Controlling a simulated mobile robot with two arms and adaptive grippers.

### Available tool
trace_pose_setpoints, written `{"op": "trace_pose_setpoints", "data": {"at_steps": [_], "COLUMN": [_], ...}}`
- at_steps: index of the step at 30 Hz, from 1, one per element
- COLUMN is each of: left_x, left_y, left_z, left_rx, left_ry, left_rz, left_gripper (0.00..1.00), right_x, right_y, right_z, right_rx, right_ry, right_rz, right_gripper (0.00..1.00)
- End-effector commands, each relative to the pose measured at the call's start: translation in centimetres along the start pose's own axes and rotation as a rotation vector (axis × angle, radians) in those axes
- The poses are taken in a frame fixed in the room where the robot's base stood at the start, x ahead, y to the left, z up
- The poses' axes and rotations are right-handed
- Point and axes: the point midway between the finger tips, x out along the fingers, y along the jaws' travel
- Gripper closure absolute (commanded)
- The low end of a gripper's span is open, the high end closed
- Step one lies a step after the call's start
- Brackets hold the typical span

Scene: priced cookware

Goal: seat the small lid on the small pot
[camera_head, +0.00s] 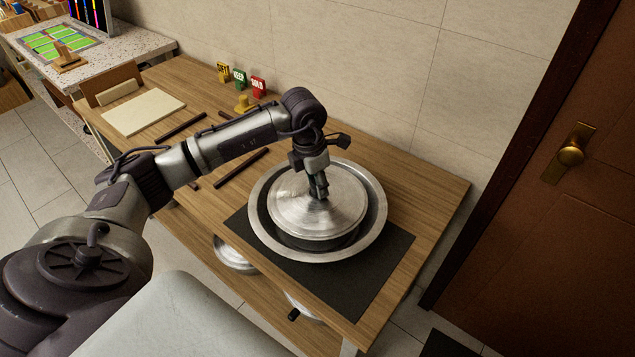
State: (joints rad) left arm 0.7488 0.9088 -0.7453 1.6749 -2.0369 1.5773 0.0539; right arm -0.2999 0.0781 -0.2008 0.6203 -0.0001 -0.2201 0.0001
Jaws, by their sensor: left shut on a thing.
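A round silver lid (290,211) lies level over a dark-sided pot (325,243) inside a wide silver-rimmed pan or basin (372,236). My left gripper (318,194) points down at the middle of the lid and is shut on what seems to be its knob, which the fingers hide. Whether the lid rests on the pot's rim or hangs just above it, I cannot tell. My right gripper is not in view.
The pan stands on a black mat (345,281) on the wooden table (432,195). Dark bars (241,168), a cream board (143,111) and small coloured signs (239,78) lie to the left and back. More cookware (235,254) sits on a lower shelf. A wall is behind and a door (560,220) at right.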

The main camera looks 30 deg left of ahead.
Motion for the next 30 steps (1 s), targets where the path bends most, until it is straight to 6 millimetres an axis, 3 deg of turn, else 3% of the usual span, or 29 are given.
{"op": "trace_pose_setpoints", "data": {"at_steps": [6, 7, 11, 18, 24, 30], "left_x": [-0.02, -0.02, -0.01, 0.00, 0.02, 0.02], "left_y": [0.01, 0.01, 0.00, -0.01, -0.01, -0.01], "left_z": [0.01, 0.01, 0.01, 0.00, -0.01, -0.01], "left_rx": [0.000, 0.000, 0.000, 0.000, 0.000, 0.000], "left_ry": [-0.001, -0.001, 0.000, 0.000, 0.000, 0.000], "left_rz": [0.000, 0.000, 0.000, 0.000, 0.000, 0.000], "left_gripper": [1.00, 0.61, 0.39, 0.36, 0.03, 0.03], "right_x": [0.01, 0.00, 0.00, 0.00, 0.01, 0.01], "right_y": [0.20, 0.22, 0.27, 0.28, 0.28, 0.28], "right_z": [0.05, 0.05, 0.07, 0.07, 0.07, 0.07], "right_rx": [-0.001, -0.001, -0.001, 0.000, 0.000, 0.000], "right_ry": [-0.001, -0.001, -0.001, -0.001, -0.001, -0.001], "right_rz": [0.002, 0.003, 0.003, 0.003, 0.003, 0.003], "right_gripper": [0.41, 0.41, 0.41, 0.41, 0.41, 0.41]}}
